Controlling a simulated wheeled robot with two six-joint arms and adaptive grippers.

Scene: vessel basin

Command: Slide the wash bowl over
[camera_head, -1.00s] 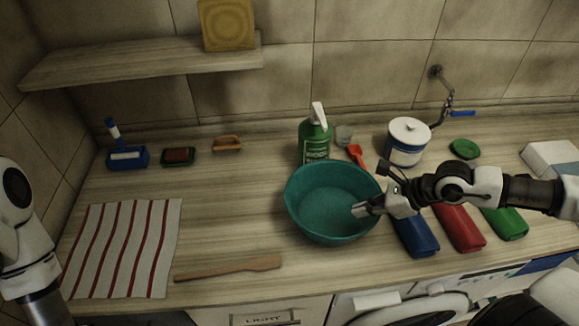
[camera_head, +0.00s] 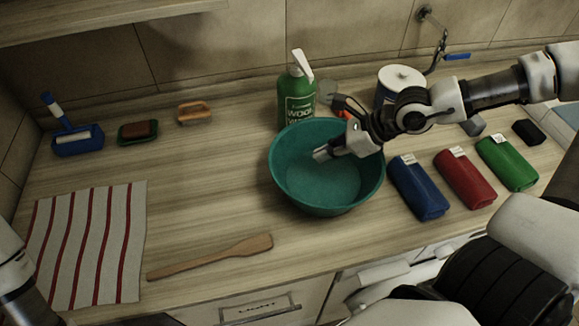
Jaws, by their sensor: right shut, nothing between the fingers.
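The wash bowl (camera_head: 325,188) is a teal, round, open basin on the wooden counter, right of the picture's middle. My right gripper (camera_head: 322,154) is shut with nothing in it. Its fingertips show over the bowl's opening, with the wrist across the bowl's right back rim; I cannot tell whether it touches the bowl's wall. My left arm shows only in part at the lower left edge, and its gripper is out of view.
A wooden spatula (camera_head: 212,257) and a striped towel (camera_head: 86,245) lie left. Counter between bowl and towel is clear.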

